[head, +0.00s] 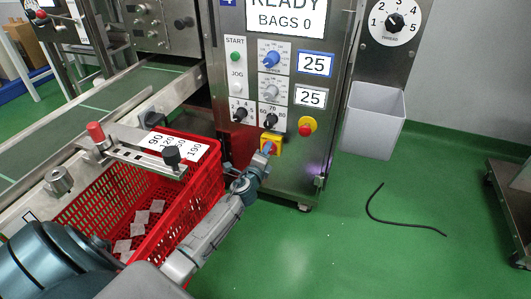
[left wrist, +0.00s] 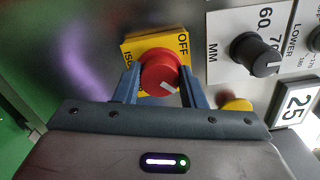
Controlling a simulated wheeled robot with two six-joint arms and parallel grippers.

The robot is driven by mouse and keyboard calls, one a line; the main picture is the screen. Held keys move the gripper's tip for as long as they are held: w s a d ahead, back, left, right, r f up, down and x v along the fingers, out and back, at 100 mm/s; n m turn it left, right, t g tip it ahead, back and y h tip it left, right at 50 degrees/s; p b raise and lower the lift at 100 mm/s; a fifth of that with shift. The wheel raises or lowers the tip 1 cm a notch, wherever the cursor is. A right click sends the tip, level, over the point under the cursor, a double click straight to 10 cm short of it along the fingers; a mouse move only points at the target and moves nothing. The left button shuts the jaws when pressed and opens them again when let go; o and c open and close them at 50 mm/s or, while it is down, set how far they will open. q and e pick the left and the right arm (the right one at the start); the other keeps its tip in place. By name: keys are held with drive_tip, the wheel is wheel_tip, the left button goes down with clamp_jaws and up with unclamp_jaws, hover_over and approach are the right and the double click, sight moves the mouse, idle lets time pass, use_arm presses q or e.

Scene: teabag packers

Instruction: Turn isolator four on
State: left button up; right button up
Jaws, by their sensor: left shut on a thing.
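The isolator is a red rotary knob (left wrist: 160,70) on a yellow plate (left wrist: 138,44) low on the steel machine front (head: 317,135). The yellow plate also shows in the head view (head: 278,141), mostly behind my gripper. OFF is printed near the plate's upper right corner in the left wrist view; other lettering is partly covered. The knob's white mark points toward the lower right there. My left gripper (head: 267,148) is shut on the red knob, with one blue finger on each side, as the left wrist view (left wrist: 162,85) shows. My right gripper is not in view.
A red crate (head: 205,190) with several small bags stands left of my left arm. A red and yellow button (head: 306,125) and several dials sit above the isolator. A white bin (head: 373,120) hangs at right. A black cable (head: 385,216) lies on the open green floor.

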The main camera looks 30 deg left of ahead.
use_arm(q)
drive_tip(key=o, duration=1)
drive_tip(key=v, duration=1)
drive_tip(key=shift+s+p, duration=0.35)
drive_tip(key=shift+s, duration=0.05)
drive_tip(key=shift+d, duration=0.1)
